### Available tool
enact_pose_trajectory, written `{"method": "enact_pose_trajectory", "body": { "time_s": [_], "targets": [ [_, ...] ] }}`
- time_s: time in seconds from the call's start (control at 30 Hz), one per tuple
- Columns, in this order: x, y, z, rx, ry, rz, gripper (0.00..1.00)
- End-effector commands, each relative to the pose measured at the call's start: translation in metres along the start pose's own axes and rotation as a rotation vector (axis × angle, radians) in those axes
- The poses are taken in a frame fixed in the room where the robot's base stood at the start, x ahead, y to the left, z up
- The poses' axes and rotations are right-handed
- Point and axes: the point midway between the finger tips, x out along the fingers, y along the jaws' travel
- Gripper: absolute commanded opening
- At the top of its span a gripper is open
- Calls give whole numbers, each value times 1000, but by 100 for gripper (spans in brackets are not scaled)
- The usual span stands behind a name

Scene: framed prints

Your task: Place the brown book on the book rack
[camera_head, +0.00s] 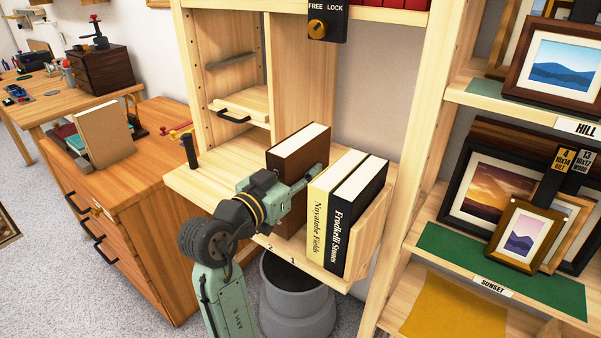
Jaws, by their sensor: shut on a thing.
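The brown book (300,150) stands upright on the light wooden book rack (208,186), left of a cream book (325,215) and a black book (358,222). My gripper (300,185) reaches in from the front and is shut on the brown book. One finger shows along the book's right side, in the gap before the cream book. The other finger is hidden. The gripper covers part of the book's spine, and whether the book's bottom touches the rack is hard to tell.
A wooden end panel (371,222) closes the rack's right side. A black post (189,151) stands at its left. A grey bin (294,305) is below. Framed prints (519,235) fill shelves at the right. A drawer cabinet (150,190) stands at the left.

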Motion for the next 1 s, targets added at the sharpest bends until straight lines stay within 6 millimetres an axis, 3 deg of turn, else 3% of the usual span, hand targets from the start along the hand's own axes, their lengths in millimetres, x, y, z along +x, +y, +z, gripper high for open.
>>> {"method": "enact_pose_trajectory", "body": {
  "time_s": [0.17, 0.57, 0.6, 0.9, 1.0],
  "targets": [
    [0, 1, 14, 1, 5, 1, 0],
    [-1, 0, 20, 3, 6, 1, 0],
    [0, 0, 22, 1, 2, 1, 37],
    [0, 0, 20, 1, 1, 1, 56],
    [0, 0, 20, 1, 1, 1, 56]
  ]
}}
